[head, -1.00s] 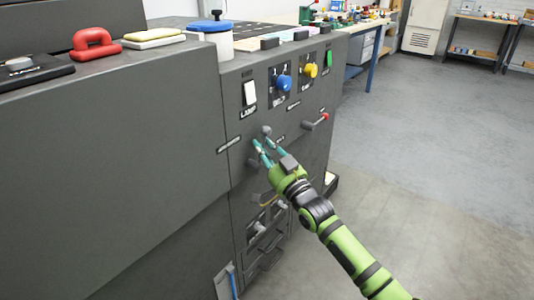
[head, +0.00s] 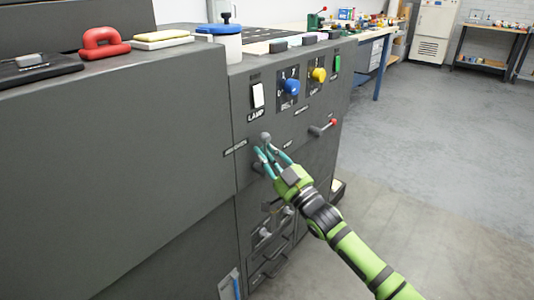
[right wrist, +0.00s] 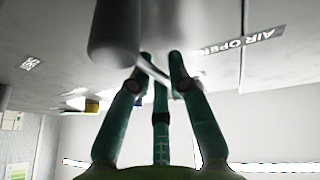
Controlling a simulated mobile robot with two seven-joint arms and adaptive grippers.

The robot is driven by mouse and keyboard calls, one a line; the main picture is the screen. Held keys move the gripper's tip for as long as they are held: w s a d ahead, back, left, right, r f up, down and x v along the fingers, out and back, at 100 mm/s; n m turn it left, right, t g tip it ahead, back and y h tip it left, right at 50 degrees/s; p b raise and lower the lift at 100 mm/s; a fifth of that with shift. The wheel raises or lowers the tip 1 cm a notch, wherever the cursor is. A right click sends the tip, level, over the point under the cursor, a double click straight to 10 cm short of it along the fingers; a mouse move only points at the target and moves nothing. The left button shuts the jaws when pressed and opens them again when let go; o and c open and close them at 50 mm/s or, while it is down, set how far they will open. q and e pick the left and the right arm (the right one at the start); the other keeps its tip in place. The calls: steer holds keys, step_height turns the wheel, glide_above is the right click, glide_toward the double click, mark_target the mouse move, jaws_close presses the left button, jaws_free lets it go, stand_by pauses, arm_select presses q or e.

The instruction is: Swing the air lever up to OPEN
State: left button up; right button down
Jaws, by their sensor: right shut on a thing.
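The air lever shows in the head view as a grey round knob (head: 265,138) on the front of the dark grey cabinet, just above my fingertips. My right gripper (head: 264,156) reaches up to it from the lower right. In the right wrist view, the fingers (right wrist: 160,72) are closed around a thin metal rod (right wrist: 152,68), which I take as part of the lever. A thick grey cylinder (right wrist: 112,35) is close beside them. The "AIR OPEN" label (right wrist: 240,42) is on the panel there. The fingers partly hide the lever in the head view. My left gripper is out of view.
Nearby on the panel are a red-tipped lever (head: 322,128), a blue knob (head: 291,87), a yellow knob (head: 319,75) and a white lamp switch (head: 257,95). Drawer handles (head: 262,275) are below. The floor to the right is clear.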

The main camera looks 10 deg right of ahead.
steer(key=c, duration=1.1)
jaws_free()
steer(key=v, duration=1.2)
